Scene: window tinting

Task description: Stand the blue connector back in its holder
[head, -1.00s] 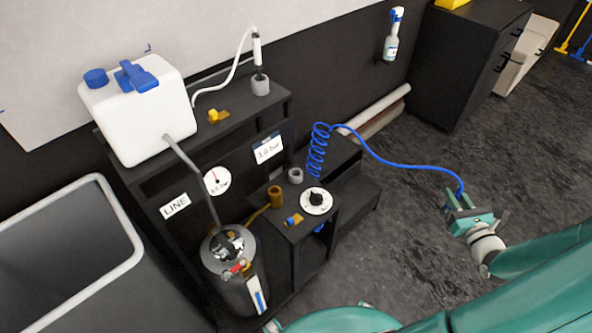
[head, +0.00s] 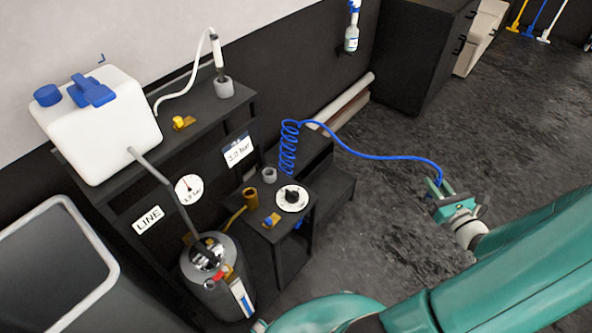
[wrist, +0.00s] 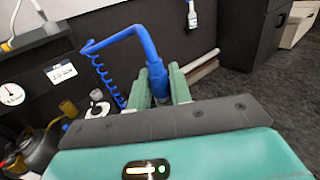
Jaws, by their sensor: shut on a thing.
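The blue connector (wrist: 156,77) stands between the two fingers of my gripper (wrist: 160,88) in the wrist view, with its blue hose running from its top to the left. In the head view my gripper (head: 441,192) is at the right, shut on the connector and held out over the dark floor. The coiled blue hose (head: 289,145) leads back to the small black stand (head: 270,237). On that stand are a grey cup-shaped holder (head: 269,175), a brass-coloured cup (head: 251,198) and a round white dial (head: 292,198). Which cup is the connector's holder I cannot tell for certain.
A metal pressure tank (head: 215,280) stands left of the stand. A white jug (head: 97,125) sits on the black shelf (head: 205,110). A grey bin (head: 50,270) is at the lower left. A rolled tube (head: 343,98) lies by the wall. Open floor lies between gripper and stand.

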